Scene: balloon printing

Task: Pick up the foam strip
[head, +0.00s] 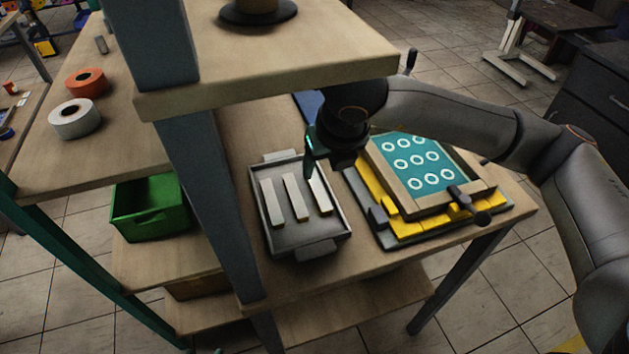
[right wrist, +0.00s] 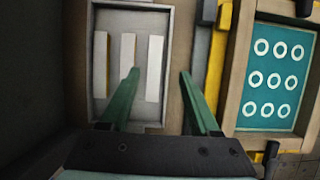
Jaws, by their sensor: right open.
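Three pale foam strips lie side by side in a grey tray (head: 272,240) on the wooden table: a left strip (head: 272,202), a middle strip (head: 296,198) and a right strip (head: 319,194). In the right wrist view the right strip (right wrist: 154,68) is nearest my gripper. My right gripper (head: 308,160) hangs over the tray's far right part. In the right wrist view my right gripper (right wrist: 158,75) is open and empty, with one green finger over the right strip's edge and the other beyond the tray's right wall. My left gripper does not show.
A printing frame with a teal screen (head: 412,160) stands right of the tray, close to my right arm. A shelf post (head: 205,190) rises left of the tray, under an upper shelf (head: 270,80). A green bin (head: 150,212) sits lower left.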

